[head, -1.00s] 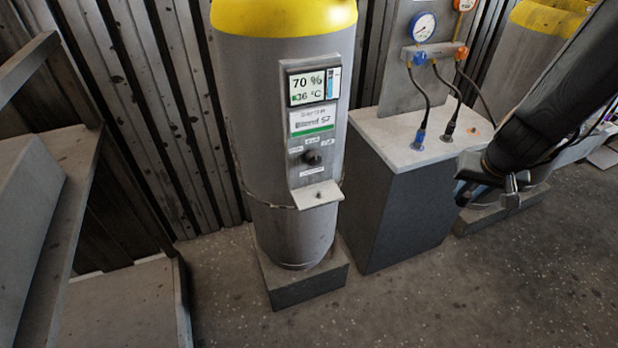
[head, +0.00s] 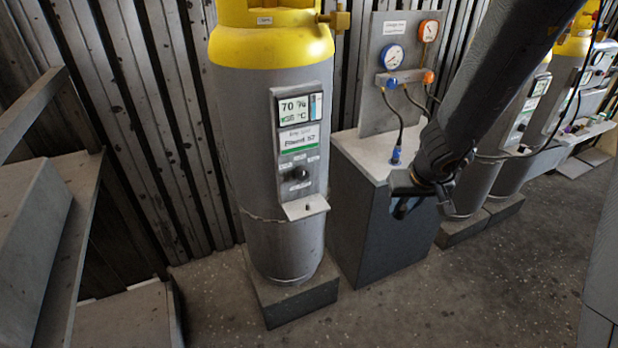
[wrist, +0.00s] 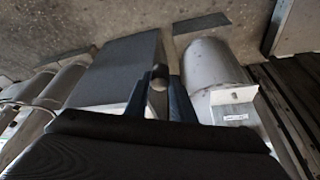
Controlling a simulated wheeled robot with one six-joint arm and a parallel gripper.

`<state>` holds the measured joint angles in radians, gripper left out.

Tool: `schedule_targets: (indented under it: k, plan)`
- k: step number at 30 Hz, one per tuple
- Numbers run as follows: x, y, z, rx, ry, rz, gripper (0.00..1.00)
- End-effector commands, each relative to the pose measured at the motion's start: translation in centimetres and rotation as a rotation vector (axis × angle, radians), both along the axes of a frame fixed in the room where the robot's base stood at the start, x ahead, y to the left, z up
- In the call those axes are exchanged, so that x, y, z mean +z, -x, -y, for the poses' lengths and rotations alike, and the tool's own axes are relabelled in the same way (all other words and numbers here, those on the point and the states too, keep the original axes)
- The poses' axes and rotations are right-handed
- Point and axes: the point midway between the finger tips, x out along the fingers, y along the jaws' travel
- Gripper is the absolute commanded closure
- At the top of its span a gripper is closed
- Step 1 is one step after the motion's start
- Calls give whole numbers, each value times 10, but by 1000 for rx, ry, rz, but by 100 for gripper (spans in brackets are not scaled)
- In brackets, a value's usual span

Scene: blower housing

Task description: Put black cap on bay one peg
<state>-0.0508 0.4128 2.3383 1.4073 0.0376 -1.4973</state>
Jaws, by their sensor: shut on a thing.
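My gripper (head: 408,205) hangs in front of the grey charging stand in the head view, to the right of the nearest cylinder's ledge and apart from it. In the wrist view its two blue-grey fingers (wrist: 160,95) are shut on a small dark rounded piece (wrist: 159,72), likely the black cap; its shape is mostly hidden. A small dark peg (head: 307,207) stands on the pale ledge (head: 294,212) of the nearest cylinder (head: 275,150). That ledge also shows in the wrist view (wrist: 222,98), right of the fingers. I cannot read a bay number.
The grey stand (head: 378,235) with gauges (head: 392,56) and hoses (head: 398,140) is close behind my gripper. More yellow-topped cylinders (head: 478,180) stand at the right. A dark knob (head: 299,172) is above the ledge. The floor in front is clear; a grey bench stands left.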

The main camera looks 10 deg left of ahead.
Motion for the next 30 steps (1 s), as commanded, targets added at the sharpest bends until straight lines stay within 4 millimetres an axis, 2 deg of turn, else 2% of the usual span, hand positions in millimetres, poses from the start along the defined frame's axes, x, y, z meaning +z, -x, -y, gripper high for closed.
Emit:
schedule_targets:
  k: [1,9,15,18,22,30]
  plan:
    - [0,1,-20,71,-3,2,99]
    - [1,17,-125,508,-7,17,99]
    - [0,43,-195,822,-8,17,99]
    - [0,56,-222,950,-7,13,99]
    - [0,65,-236,1024,-5,8,99]
    - [-1,68,-242,1057,-4,5,99]
